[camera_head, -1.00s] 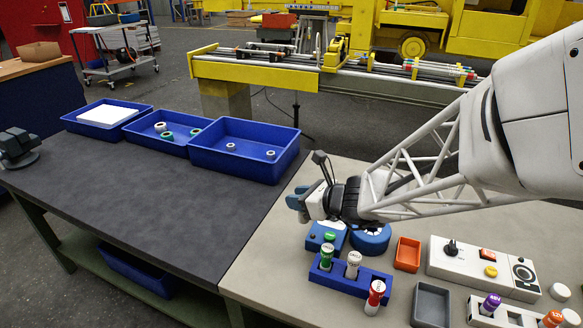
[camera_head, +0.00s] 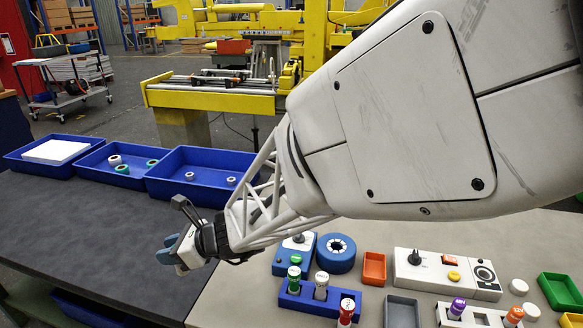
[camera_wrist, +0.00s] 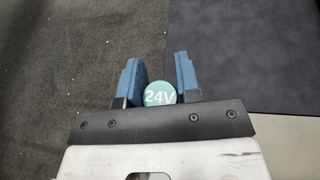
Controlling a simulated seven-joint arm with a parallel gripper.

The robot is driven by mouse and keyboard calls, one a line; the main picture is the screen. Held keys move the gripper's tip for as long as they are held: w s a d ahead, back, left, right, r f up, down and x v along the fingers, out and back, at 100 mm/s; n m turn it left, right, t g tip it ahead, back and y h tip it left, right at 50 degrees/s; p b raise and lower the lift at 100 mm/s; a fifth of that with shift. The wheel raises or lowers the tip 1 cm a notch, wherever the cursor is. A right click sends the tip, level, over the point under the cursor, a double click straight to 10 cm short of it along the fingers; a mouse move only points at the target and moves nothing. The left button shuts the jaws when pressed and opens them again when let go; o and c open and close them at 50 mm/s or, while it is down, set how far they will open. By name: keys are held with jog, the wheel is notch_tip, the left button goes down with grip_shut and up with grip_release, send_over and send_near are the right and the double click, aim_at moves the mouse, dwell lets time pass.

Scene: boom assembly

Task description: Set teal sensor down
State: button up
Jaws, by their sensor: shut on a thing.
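The teal sensor (camera_wrist: 160,94), a round teal cap marked "24V", sits between the two blue fingers of my gripper (camera_wrist: 158,72) in the wrist view. The fingers are shut on it. In the head view my gripper (camera_head: 174,250) hangs over the dark table (camera_head: 110,235), near its border with the lighter bench. I cannot make out the sensor in the head view. In the wrist view, grey floor shows to the left and below the fingertips, with the dark tabletop to the right.
Three blue trays line the back of the dark table; the right one (camera_head: 190,190) holds small rings. On the lighter bench (camera_head: 240,285) are a blue rack (camera_head: 320,302) with coloured cylinders, a blue ring (camera_head: 336,253), an orange tray (camera_head: 373,268) and a control panel (camera_head: 448,275). The dark table's middle is clear.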

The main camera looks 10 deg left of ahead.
notch_tip(320, 180, down, 10)
jog(key=s+a, duration=0.1)
jog(key=shift+s+f, duration=0.15)
jog(key=shift+f, duration=0.05)
jog(key=shift+a, duration=0.15)
jog(key=w+a+f, duration=0.1)
jog(key=w+a, duration=0.7)
jog(key=a, duration=0.5)
jog(key=shift+w+a+f, duration=0.15)
jog(key=shift+w+f, duration=0.05)
jog(key=shift+w, duration=0.15)
jog(key=shift+f, duration=0.1)
jog(key=shift+f, duration=1.65)
jog(key=shift+f, duration=0.15)
